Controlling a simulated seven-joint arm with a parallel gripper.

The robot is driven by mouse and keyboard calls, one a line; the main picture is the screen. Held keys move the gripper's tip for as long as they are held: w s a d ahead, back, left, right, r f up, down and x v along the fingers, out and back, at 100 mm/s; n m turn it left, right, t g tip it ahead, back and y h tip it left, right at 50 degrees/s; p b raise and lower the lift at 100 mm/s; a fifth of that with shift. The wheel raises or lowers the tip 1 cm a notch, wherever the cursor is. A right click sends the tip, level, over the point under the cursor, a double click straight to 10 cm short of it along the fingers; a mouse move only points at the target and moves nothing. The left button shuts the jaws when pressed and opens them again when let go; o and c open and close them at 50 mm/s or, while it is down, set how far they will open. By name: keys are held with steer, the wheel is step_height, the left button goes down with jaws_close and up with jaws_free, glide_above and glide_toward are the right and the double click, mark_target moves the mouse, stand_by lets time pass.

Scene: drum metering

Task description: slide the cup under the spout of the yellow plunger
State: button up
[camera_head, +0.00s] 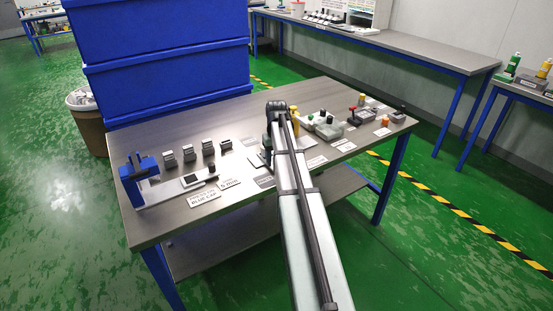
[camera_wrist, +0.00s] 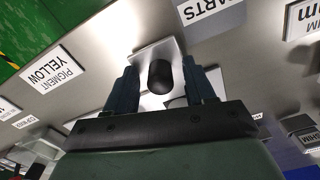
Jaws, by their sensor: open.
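My gripper (camera_wrist: 160,68) is open, its two dark fingers pointing down at the table, one on each side of a dark round thing (camera_wrist: 158,76). This may be the cup, but I cannot tell for sure. It sits on a pale metallic plate, and a gap shows between it and each finger. In the head view my arm hides this spot. A yellow upright part (camera_head: 295,113), likely the yellow plunger, shows just behind my arm there. Its spout cannot be made out, nor the cup's place relative to it.
A "PIGMENT YELLOW" label (camera_wrist: 53,72) lies near the plate. A blue device (camera_head: 139,170) stands at the table's left end, with several small grey blocks (camera_head: 190,153) beside it. Grey holders (camera_head: 325,126) with coloured tops crowd the right side. Blue crates (camera_head: 165,85) stand behind the table.

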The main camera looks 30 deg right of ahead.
steer(key=shift+c, duration=0.3)
jaws_close()
stand_by(0.3)
